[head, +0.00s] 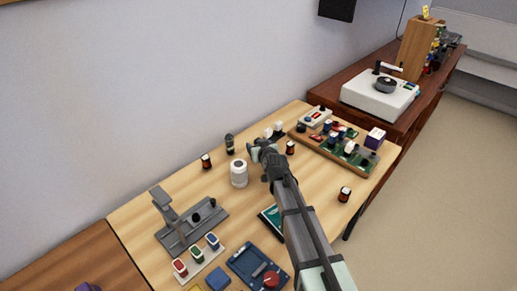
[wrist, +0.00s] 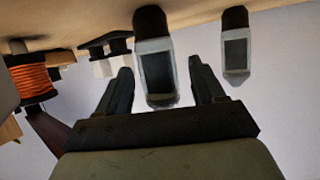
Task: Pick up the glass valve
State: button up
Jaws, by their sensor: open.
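A glass valve (wrist: 156,75) with a dark round base and a clear, dark-filled glass body shows in the wrist view, where the table surface is at the top. It lies in line with the gap between the fingers of my open gripper (wrist: 160,66); contact is not visible. A second similar valve (wrist: 236,52) stands apart to the right of the fingers. In the head view my gripper (head: 257,148) is over the back of the light wooden table, near small pale and dark pieces (head: 278,128). I cannot tell there which piece is the valve.
An orange coil (wrist: 32,78) is left of the fingers in the wrist view. In the head view a white cylinder (head: 239,174) stands close to my gripper. A board of parts (head: 345,146) lies to the right, and a grey stand (head: 188,226) is at the left. The wall borders the table's back.

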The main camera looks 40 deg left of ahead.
jog(key=shift+x, duration=0.95)
jog(key=shift+c, duration=0.3)
jog(key=c, duration=1)
jog(key=shift+r, duration=0.1)
